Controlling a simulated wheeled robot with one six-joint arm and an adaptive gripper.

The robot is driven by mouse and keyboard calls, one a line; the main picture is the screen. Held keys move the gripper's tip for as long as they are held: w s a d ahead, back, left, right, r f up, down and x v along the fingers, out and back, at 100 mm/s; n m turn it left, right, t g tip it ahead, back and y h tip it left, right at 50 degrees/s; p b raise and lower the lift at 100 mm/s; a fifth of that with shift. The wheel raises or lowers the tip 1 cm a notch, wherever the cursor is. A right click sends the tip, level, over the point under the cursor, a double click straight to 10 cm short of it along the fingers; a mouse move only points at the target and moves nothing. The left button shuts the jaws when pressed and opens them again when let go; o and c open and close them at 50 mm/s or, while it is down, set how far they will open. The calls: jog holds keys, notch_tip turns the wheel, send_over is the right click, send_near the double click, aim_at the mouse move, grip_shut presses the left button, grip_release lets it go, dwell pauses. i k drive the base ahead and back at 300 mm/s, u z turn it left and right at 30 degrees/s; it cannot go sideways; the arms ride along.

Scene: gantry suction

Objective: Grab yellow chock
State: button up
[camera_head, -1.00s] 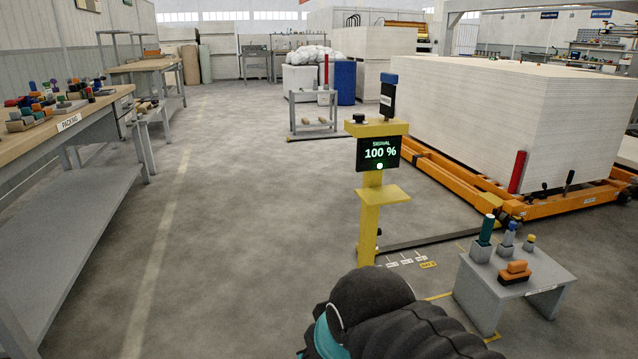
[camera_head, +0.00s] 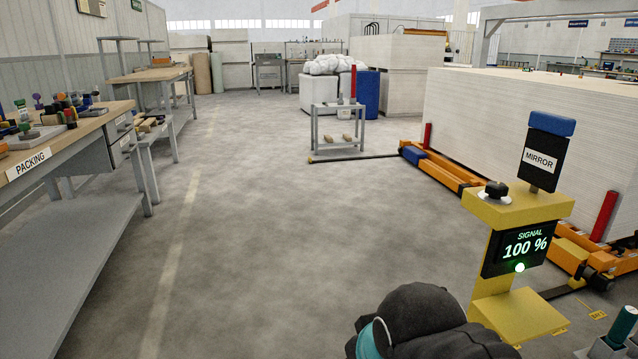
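I cannot make out a chock that is clearly yellow. Small tan blocks (camera_head: 346,138) lie on the lower shelf of a grey trolley in the middle distance, too small to identify. More tan pieces (camera_head: 150,125) lie on a low shelf beside the packing bench at left. A dark, padded part of my arm with a teal band shows at the bottom, right of centre. My gripper's fingers are not visible.
A yellow signal post (camera_head: 520,208) reading 100 % stands close at right. Behind it, a large white board stack (camera_head: 520,145) sits by an orange frame (camera_head: 455,180). The packing bench (camera_head: 85,135) lines the left. The grey floor between is clear.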

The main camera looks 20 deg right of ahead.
aim_at(576, 282)
jog(key=z, duration=0.15)
jog(key=i, duration=1.9)
jog(key=z, duration=0.2)
jog(key=i, duration=1.9)
jog(key=z, duration=0.45)
jog(key=i, duration=2)
jog(key=z, duration=0.75)
jog(key=i, duration=1.25)
jog(key=z, duration=1.9)
jog(key=i, duration=0.85)
jog(key=z, duration=1.5)
jog(key=i, duration=1.6)
jog(key=z, duration=0.35)
